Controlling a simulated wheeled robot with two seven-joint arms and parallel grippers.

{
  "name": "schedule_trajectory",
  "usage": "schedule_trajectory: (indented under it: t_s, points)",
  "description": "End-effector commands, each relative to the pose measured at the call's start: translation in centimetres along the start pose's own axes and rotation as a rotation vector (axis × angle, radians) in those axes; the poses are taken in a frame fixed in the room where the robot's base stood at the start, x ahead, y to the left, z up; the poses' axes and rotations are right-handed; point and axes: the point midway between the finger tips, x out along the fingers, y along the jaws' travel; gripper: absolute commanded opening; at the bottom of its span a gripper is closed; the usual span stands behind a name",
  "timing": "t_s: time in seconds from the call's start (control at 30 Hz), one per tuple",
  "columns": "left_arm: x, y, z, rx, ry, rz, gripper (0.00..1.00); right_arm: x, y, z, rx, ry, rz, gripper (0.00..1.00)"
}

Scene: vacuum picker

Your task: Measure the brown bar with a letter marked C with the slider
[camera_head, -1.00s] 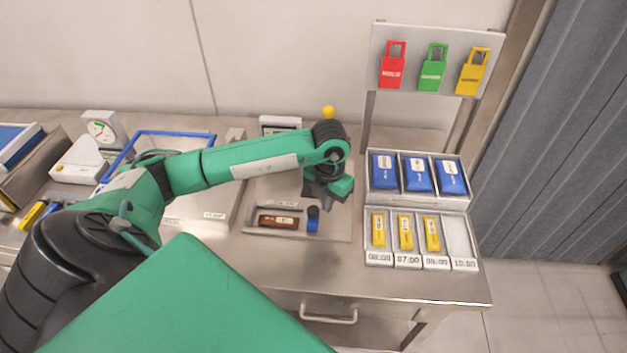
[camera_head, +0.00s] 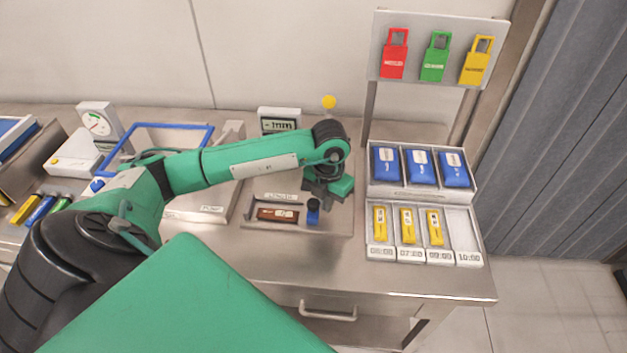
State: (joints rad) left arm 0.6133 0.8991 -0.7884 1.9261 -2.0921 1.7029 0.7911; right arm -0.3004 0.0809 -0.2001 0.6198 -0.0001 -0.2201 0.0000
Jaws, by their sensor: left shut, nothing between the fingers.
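The brown bar (camera_head: 270,214) lies in the grey measuring fixture (camera_head: 256,228) on the bench, with a small pale label on it; its letter is too small to read. The blue slider (camera_head: 313,214) stands just right of the bar's right end; I cannot tell whether they touch. My left gripper (camera_head: 316,199) reaches in from the left, pointing down directly above the slider. It is shut and empty, and I cannot tell whether it touches the slider's top. My right gripper is out of view.
A digital display (camera_head: 280,121) and a yellow ball (camera_head: 329,102) stand behind my arm. Trays with blue packs (camera_head: 421,168) and yellow packs (camera_head: 407,226) stand right. A board with red, green and yellow tags (camera_head: 436,55) rises above them. The front bench strip is clear.

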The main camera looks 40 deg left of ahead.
Motion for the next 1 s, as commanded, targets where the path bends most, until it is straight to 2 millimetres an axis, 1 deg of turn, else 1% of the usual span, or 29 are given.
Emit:
schedule_trajectory:
  t_s: [0.43,1.0]
  points:
    - [0.0,0.1,0.0,0.000,0.000,0.000,0.00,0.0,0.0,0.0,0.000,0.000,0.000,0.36]
    - [0.0,1.0,-0.6,0.001,0.000,0.000,0.00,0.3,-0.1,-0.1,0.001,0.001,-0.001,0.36]
